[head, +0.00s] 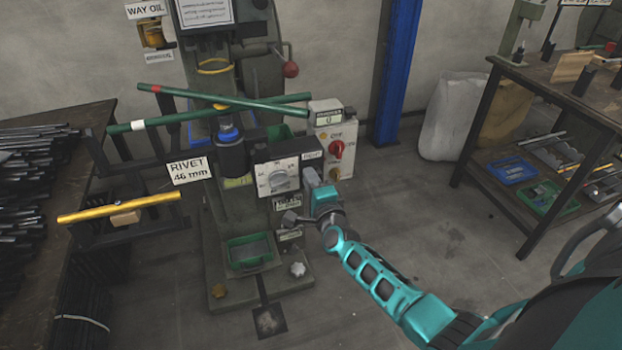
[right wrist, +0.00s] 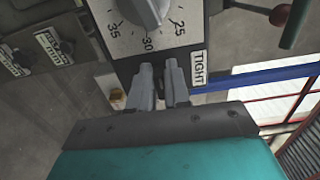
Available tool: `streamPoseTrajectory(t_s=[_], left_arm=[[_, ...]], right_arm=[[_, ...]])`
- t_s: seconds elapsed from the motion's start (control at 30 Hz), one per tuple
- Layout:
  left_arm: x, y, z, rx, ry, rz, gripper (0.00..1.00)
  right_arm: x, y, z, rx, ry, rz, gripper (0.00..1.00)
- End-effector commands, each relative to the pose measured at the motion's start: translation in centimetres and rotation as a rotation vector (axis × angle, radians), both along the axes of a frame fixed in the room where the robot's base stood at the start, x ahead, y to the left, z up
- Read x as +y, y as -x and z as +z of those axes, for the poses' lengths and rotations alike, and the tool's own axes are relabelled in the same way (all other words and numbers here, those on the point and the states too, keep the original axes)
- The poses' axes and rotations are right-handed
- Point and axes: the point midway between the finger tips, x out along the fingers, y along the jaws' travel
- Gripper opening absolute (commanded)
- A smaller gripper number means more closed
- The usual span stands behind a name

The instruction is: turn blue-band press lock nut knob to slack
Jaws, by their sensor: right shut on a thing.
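The press with the blue band (head: 228,135) stands in the middle of the head view, with a "RIVET 46 mm" sign at its left. Its dial plate (head: 262,180) carries a round grey dial knob (head: 279,181); the right wrist view shows this dial knob (right wrist: 150,8) close up, with 30 below it. My right gripper (head: 311,180) is at the plate's right lower edge, and its fingers (right wrist: 163,80) are shut just below the dial, beside a "TIGHT" label (right wrist: 199,68). The fingers hide most of the lock nut knob between them. My left gripper is not in view.
A control box (head: 340,135) with a red switch stands right behind the dial plate. Green bars (head: 220,98) lie across the press, and a yellow bar (head: 120,208) lies on a rack at left. The floor between the press and the right bench (head: 545,85) is open.

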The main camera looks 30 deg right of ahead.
Motion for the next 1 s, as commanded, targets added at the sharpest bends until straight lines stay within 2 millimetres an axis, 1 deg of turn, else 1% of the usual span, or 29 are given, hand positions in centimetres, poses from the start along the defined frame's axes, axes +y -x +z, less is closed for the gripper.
streamPoseTrajectory(t_s=[0.57,0.6,0.83,0.87,1.0], left_arm=[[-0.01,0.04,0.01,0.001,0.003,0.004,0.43],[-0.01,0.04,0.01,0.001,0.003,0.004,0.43],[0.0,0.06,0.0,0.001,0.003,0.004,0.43],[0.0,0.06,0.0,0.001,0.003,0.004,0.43],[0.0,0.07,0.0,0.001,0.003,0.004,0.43]], right_arm=[[0.11,-0.04,-0.05,0.008,0.034,0.002,0.0],[0.11,-0.04,-0.05,0.008,0.034,0.002,0.19],[0.07,-0.03,-0.04,0.008,0.032,0.001,0.41],[0.06,-0.02,-0.04,0.008,0.032,0.001,0.43],[0.04,-0.01,-0.05,0.007,0.031,0.001,0.43]])
